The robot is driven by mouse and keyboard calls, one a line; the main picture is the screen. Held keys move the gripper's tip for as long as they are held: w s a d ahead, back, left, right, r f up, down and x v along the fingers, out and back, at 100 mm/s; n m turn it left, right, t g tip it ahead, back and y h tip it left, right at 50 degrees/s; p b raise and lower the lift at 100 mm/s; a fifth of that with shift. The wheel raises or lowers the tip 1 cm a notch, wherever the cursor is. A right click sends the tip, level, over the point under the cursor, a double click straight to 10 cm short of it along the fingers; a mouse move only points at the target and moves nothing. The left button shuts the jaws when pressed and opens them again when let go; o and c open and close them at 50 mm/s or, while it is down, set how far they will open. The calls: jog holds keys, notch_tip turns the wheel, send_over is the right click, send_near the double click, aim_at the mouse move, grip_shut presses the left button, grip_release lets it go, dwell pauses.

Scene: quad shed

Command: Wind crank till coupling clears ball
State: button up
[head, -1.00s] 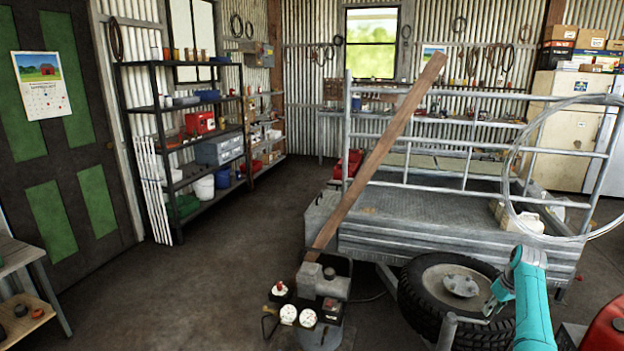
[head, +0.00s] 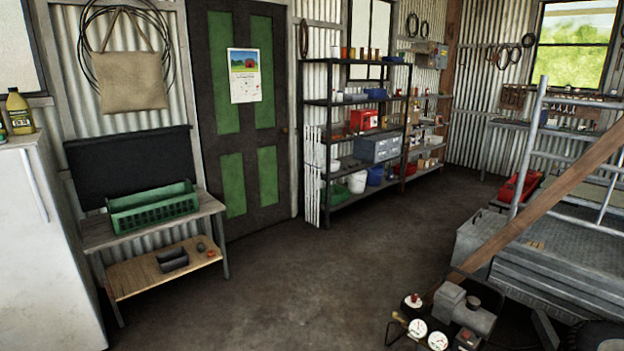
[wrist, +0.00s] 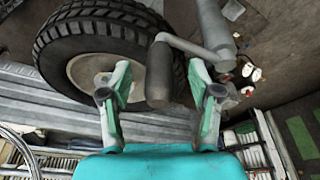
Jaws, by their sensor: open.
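In the wrist view, the crank's dark grey grip (wrist: 158,72) sits between the two fingers of my gripper (wrist: 159,74). The gripper is open, with a gap visible on both sides of the grip. A bent grey arm (wrist: 190,46) joins the grip to a thick grey tube (wrist: 214,25). The grey metal trailer (head: 540,285) is at the right of the head view, cut off by the frame edge. I cannot make out the coupling or the ball in either view. My gripper is out of the head view.
A spare tyre (wrist: 50,50) is close beside the left finger in the wrist view. A machine with white gauges (head: 417,329) stands at the trailer's front, and a wooden plank (head: 540,208) slants above the trailer. The floor (head: 300,270) towards the door and shelves is clear.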

jog(key=shift+w+d+r+v, duration=0.15)
jog(key=shift+w+v, duration=0.2)
jog(key=shift+v, duration=1.25)
jog(key=shift+w+d+r+v, duration=0.15)
jog(key=shift+w+v, duration=0.2)
jog(key=shift+v, duration=1.25)
jog(key=shift+w+d+v, duration=0.1)
jog(key=shift+w+v, duration=0.3)
jog(key=shift+v, duration=1.2)
jog(key=shift+w, duration=0.1)
